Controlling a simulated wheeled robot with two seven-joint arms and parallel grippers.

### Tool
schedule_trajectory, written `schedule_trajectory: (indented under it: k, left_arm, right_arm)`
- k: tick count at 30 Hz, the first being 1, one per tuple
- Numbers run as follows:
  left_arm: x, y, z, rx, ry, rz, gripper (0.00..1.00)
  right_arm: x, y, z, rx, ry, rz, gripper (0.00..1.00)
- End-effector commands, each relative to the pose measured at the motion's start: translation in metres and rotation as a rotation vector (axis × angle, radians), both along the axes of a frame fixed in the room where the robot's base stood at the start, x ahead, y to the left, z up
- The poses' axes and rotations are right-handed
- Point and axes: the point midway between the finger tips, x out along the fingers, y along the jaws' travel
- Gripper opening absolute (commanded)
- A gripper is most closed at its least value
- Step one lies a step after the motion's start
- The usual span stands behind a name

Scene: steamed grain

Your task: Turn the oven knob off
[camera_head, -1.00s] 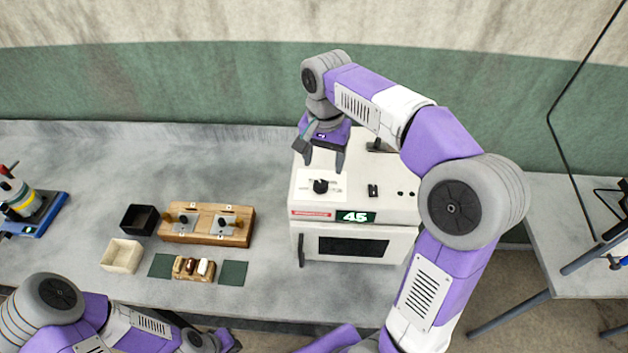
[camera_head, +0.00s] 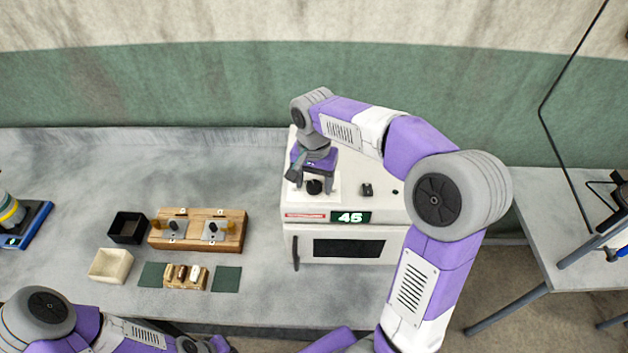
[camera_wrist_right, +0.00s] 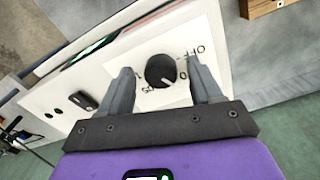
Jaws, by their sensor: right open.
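The white oven (camera_head: 345,215) stands on the grey counter and its display (camera_head: 350,217) reads 45. A round black knob (camera_head: 314,186) sits on a white plate on the oven's top; the knob also shows in the right wrist view (camera_wrist_right: 160,71), with a light pointer line and "OFF" printed beside it. My right gripper (camera_head: 313,184) is open over the knob; in the right wrist view its two fingers (camera_wrist_right: 162,85) stand on either side of the knob, with gaps. My left arm shows at the lower left; whether its gripper is open is unclear (camera_head: 205,345).
A black switch (camera_head: 366,190) sits right of the knob on the oven's top. A wooden block with metal plates (camera_head: 198,230), a black box (camera_head: 128,227) and a cream box (camera_head: 110,265) stand left of the oven. The counter behind them is clear.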

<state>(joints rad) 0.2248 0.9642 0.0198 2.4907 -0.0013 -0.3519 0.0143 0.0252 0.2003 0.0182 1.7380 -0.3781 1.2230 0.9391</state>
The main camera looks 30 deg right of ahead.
Motion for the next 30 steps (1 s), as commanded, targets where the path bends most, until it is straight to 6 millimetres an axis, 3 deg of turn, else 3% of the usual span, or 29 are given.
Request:
schedule_trajectory:
  k: [2,11,20,30]
  left_arm:
    - [0.0,0.0,0.0,0.0,0.0,0.0,0.0]
    - [0.0,0.0,0.0,0.0,0.0,0.0,0.0]
    - [0.0,0.0,0.002,0.0,0.0,0.0,0.0]
    - [0.0,0.0,0.01,0.0,0.0,0.0,0.0]
  right_arm:
    - [0.0,0.0,0.0,0.0,0.0,0.0,0.55]
    - [0.0,0.0,0.0,0.001,0.001,0.001,0.09]
    - [0.0,0.0,0.001,0.001,0.001,0.036,0.09]
    - [-0.001,0.0,0.001,0.002,0.004,0.253,0.09]
